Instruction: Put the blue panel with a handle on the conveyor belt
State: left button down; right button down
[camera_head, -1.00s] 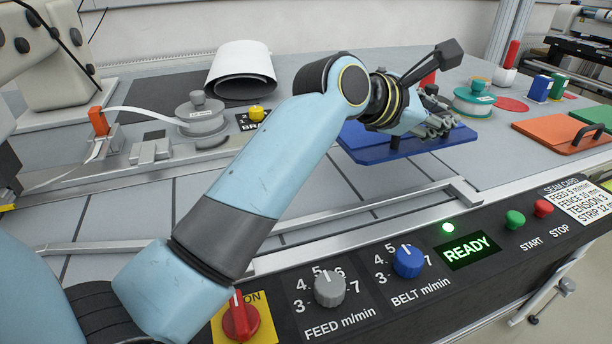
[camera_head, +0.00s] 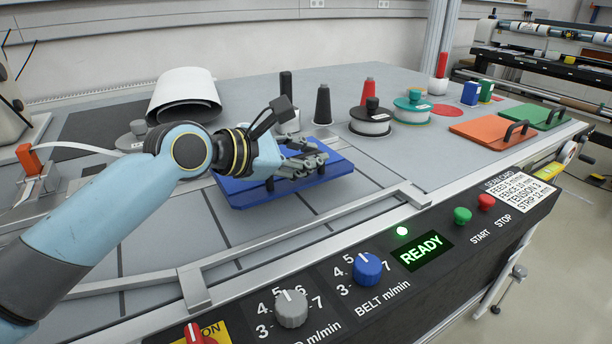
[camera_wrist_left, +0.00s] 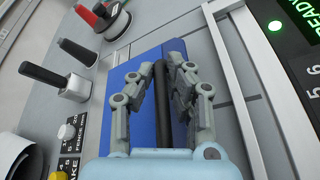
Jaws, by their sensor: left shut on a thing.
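The blue panel (camera_head: 240,190) is in the middle of the head view, above or on the grey surface with dark cross lines (camera_head: 145,245), which looks like the conveyor belt. I cannot tell whether the panel touches it. My left gripper (camera_head: 322,160) is shut on the panel's black handle. In the left wrist view, the fingers (camera_wrist_left: 160,72) close around the black handle (camera_wrist_left: 161,105), and the blue panel (camera_wrist_left: 118,85) shows on both sides. The fingers hide part of the handle. My right gripper is not in view.
A metal rail (camera_head: 300,252) runs along the front, before the control panel with knobs and a green READY display (camera_head: 422,250). Spools, including a black-topped one (camera_head: 370,120), and a dark cone (camera_head: 322,105) stand behind. Orange (camera_head: 490,130) and green (camera_head: 545,115) panels lie right.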

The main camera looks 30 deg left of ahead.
pick_arm(q)
notch_tip(320, 180, down, 4)
jog(key=shift+f+b, duration=0.1)
jog(key=shift+b, duration=0.45)
jog(key=c, duration=1.3)
grip_release()
jog(key=p+v, duration=0.4)
jog(key=v, duration=0.8)
jog(key=shift+s, duration=0.1)
jog(key=shift+s, duration=0.1)
